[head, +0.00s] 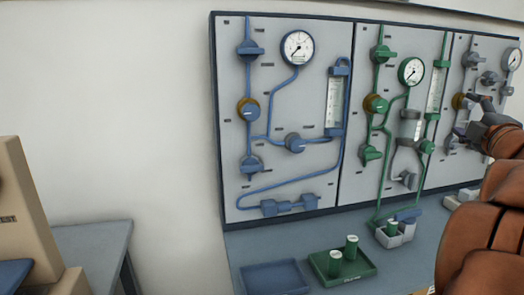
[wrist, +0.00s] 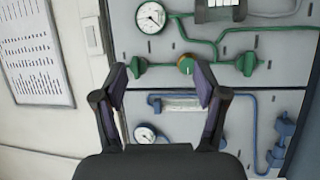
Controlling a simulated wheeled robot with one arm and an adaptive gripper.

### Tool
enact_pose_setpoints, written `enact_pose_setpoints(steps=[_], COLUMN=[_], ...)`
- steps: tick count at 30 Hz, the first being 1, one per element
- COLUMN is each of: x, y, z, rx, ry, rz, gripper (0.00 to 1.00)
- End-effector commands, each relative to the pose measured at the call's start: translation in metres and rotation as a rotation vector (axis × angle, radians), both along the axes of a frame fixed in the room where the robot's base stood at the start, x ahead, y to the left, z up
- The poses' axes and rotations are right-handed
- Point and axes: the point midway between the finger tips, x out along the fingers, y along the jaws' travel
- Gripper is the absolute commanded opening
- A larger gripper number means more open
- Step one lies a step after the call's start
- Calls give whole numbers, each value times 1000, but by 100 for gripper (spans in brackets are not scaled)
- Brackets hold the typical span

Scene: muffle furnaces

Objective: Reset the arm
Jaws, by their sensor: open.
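My arm (head: 490,215) reaches in from the right edge of the head view. My gripper (head: 466,117) shows there as a small dark shape in front of the right-hand grey panel section. In the wrist view my gripper (wrist: 160,78) has its two dark fingers spread apart with nothing between them. Behind the fingers are the green-piped panel (wrist: 230,75) and, below it in this turned view, the blue-piped panel (wrist: 185,126). A green valve with a yellow ring (wrist: 187,65) lies behind the right finger's tip. The gap between fingers and panel is hard to judge.
The wall panel (head: 290,180) carries gauges, valves and pipes. A beige box (head: 28,225) stands at left. Bare wall lies between.

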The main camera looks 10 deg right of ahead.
Motion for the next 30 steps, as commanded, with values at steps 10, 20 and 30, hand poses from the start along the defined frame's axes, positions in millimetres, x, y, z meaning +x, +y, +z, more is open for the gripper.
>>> enact_pose_setpoints(steps=[10,20,30], x=[-9,-42,-125], y=[-8,48,177], z=[-68,-202,-335], rx=[442,890,1226], ry=[4,214,647], rz=[-287,-529,-767], gripper=[72,72,72])
